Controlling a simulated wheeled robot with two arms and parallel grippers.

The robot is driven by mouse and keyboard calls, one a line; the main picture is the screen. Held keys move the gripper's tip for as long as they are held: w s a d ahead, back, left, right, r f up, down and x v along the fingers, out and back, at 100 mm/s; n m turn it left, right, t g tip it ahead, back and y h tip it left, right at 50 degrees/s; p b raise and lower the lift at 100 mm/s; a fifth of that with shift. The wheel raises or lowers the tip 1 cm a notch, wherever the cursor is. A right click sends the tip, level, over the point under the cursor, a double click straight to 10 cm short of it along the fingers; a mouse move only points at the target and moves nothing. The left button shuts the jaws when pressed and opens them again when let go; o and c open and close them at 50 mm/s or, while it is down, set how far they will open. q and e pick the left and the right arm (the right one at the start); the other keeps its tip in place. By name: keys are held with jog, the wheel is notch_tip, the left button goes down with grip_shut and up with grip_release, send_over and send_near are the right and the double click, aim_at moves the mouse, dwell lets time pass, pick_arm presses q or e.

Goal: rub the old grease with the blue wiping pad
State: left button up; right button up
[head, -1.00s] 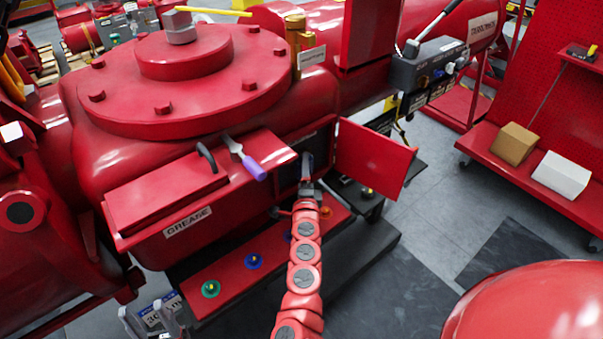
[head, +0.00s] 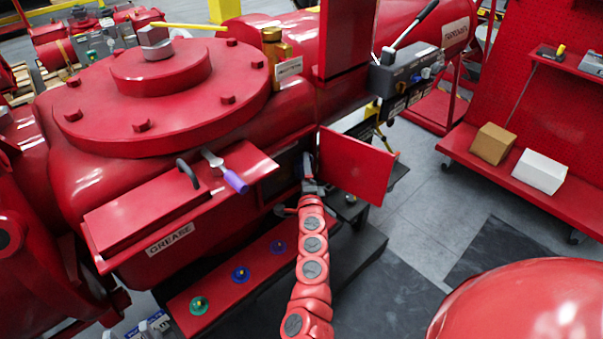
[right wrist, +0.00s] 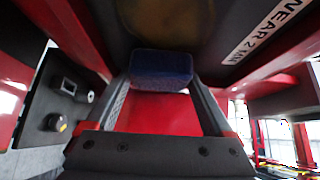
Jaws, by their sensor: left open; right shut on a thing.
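My right arm reaches into the open compartment beside the red door (head: 357,165), with its gripper (head: 313,187) at the opening. In the right wrist view this gripper (right wrist: 161,84) is shut on the blue wiping pad (right wrist: 160,66), held between its fingertips. A brownish patch, looking like the old grease (right wrist: 165,20), shows on the dark surface just beyond the pad. Whether the pad touches it I cannot tell.
A purple-handled scraper (head: 234,181) lies on the red shelf above the GREASE label (head: 170,240). A red ledge with coloured fittings (head: 240,273) runs below. The open door stands right of my arm. A cart with two boxes (head: 492,144) is at the right.

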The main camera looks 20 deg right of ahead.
jog(key=shift+s+a, duration=0.2)
jog(key=shift+a, duration=0.5)
jog(key=shift+s+a, duration=0.25)
jog(key=shift+a, duration=0.4)
jog(key=shift+s+a, duration=0.2)
jog(key=shift+a, duration=0.5)
jog(key=shift+s+a, duration=0.4)
jog(key=shift+a, duration=0.6)
jog(key=shift+s+a, duration=0.4)
jog(key=shift+a, duration=0.65)
jog(key=shift+s+a, duration=0.4)
jog(key=shift+a, duration=0.6)
